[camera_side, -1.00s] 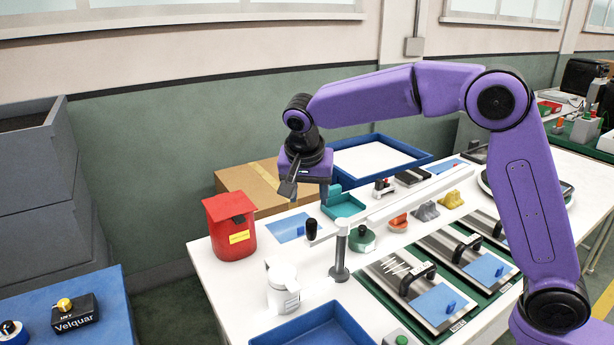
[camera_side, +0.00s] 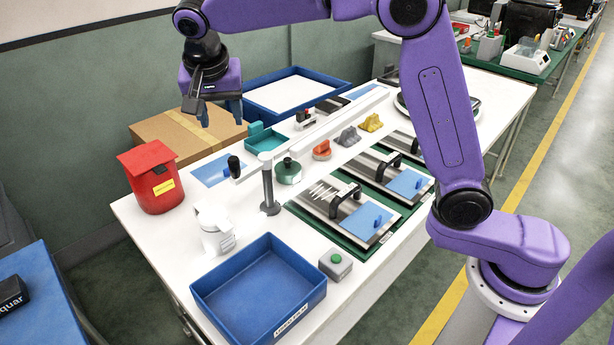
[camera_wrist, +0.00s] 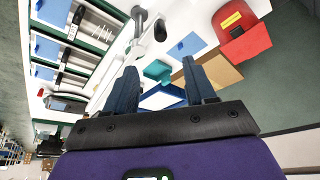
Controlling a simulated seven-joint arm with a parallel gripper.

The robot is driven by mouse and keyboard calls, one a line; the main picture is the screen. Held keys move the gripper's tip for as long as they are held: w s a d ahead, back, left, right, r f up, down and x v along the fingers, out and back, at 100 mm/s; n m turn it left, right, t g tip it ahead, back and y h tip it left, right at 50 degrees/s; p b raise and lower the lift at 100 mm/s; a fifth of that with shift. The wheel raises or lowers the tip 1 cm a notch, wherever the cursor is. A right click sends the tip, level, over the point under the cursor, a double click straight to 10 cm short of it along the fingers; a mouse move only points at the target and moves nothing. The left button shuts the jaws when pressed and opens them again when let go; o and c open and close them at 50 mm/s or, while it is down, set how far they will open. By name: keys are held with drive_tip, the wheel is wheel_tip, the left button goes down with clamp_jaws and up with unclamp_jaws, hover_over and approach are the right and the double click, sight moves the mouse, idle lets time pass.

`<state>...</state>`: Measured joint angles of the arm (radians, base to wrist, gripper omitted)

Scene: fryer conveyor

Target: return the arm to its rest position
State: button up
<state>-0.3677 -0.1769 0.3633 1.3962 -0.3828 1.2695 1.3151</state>
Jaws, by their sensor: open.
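My gripper (camera_side: 219,110) is raised above the back part of the white table (camera_side: 135,208) in the side view, near the cardboard box (camera_side: 165,130) and the small teal tray (camera_side: 268,144). In the wrist view my gripper (camera_wrist: 158,85) shows two dark blue fingers spread apart with nothing between them. The table lies beyond the fingertips, seen tilted. My purple arm reaches from its base at the right across the upper part of the side view.
A red bin (camera_side: 150,180), a white jug (camera_side: 214,230), a grey post with a lever (camera_side: 268,190) and a blue tray (camera_side: 256,285) stand on the table. A large blue tray (camera_side: 262,80) lies behind. Space around the raised gripper looks clear.

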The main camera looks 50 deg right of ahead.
drive_tip(key=s+d+f+n+g+y, duration=0.1)
drive_tip(key=s+d+f+n, duration=0.2)
drive_tip(key=s, duration=0.9)
drive_tip(key=s+d+f+n+g+y, duration=0.1)
drive_tip(key=s+d+f+n, duration=0.3)
drive_tip(key=s+d+n, duration=0.3)
drive_tip(key=s+d+f+n+g+y, duration=0.1)
drive_tip(key=s+d+f+n, duration=0.2)
drive_tip(key=s+n, duration=0.7)
drive_tip(key=s+d, duration=0.2)
drive_tip(key=s, duration=0.5)
drive_tip(key=shift+d+f, duration=0.15)
drive_tip(key=shift+f, duration=0.05)
